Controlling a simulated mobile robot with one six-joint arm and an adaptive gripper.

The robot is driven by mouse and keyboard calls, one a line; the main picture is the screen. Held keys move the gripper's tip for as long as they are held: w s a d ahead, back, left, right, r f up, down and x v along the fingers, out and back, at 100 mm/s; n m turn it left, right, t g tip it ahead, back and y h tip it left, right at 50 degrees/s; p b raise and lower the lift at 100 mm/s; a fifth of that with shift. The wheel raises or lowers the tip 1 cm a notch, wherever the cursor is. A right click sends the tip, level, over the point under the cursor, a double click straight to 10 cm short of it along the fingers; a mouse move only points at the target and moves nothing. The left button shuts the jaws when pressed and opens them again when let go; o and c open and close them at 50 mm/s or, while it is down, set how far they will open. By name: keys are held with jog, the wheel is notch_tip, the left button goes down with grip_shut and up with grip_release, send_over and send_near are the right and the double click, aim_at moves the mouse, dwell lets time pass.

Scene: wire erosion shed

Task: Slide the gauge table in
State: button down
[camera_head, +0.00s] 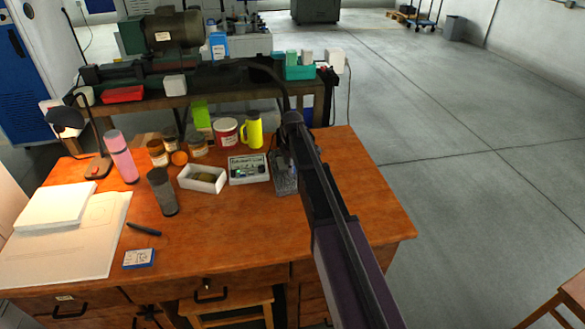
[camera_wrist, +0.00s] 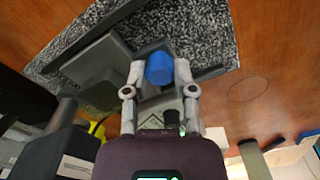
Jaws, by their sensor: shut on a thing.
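A speckled granite base (camera_wrist: 195,38) fills the upper part of the wrist view. A dark grey block (camera_wrist: 92,60), which looks like the gauge table, sits over it at the left. A thin dark bar (camera_wrist: 210,73) runs along the granite's near edge. My gripper (camera_wrist: 159,76) is shut on a blue knob (camera_wrist: 159,67), with one finger on each side. The knob's joint to the table is hidden. In the head view the granite base (camera_head: 286,184) stands on the desk, partly covered by my arm; the fingertips and knob are hidden there.
The wooden desk (camera_head: 235,230) carries a small instrument box (camera_head: 249,169), a white tray (camera_head: 202,179), a yellow jug (camera_head: 253,130), a pink bottle (camera_head: 121,157) and several jars left of the granite. The desk's right side is clear. A bench with a motor (camera_head: 173,29) stands behind.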

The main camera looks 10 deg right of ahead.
jog(key=shift+w, duration=1.55)
jog(key=shift+c, duration=2.1)
grip_release()
jog(key=shift+w+d, duration=0.1)
